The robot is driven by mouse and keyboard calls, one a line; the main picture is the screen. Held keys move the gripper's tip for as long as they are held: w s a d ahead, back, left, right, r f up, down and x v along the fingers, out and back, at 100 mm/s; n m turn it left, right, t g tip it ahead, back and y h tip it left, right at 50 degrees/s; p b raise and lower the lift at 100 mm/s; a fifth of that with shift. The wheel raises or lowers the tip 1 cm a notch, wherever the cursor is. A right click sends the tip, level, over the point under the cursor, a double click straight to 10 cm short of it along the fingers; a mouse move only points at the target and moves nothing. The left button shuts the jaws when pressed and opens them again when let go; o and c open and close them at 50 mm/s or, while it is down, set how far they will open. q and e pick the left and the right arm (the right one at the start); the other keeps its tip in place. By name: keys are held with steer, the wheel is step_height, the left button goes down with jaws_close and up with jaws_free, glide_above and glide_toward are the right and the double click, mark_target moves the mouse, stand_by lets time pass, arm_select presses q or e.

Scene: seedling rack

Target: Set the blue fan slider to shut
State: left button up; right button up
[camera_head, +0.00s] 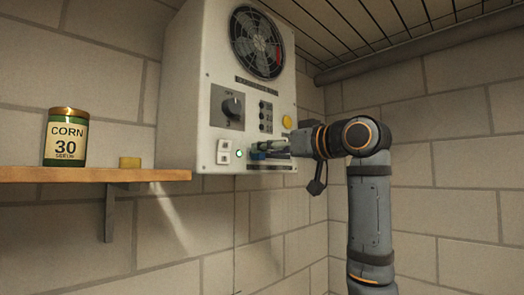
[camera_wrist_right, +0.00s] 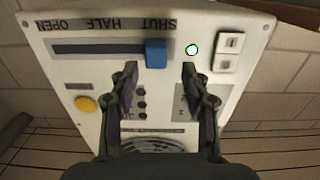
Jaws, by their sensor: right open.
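The blue fan slider (camera_wrist_right: 156,53) sits in a dark horizontal slot (camera_wrist_right: 95,48) under upside-down labels OPEN, HALF and SHUT in the right wrist view. It stands at the slot's SHUT end, under the SHUT label (camera_wrist_right: 158,22). My right gripper (camera_wrist_right: 159,70) is open, with its fingertips on either side of the slider in the picture and nothing between them. I cannot tell whether a finger touches it. In the head view my right gripper (camera_head: 262,148) is at the panel's lower part and partly covers the blue slider (camera_head: 258,156). My left gripper is out of view.
The white control box (camera_head: 200,100) carries a fan (camera_head: 257,42), a dark knob (camera_head: 232,106), a yellow button (camera_head: 287,121), a lit green lamp (camera_head: 239,153) and a white switch (camera_head: 224,151). A wooden shelf (camera_head: 90,175) at left holds a corn tin (camera_head: 66,138) and a yellow block (camera_head: 130,162).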

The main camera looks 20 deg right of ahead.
steer(key=v, duration=0.9)
steer(key=shift+a+r, duration=0.1)
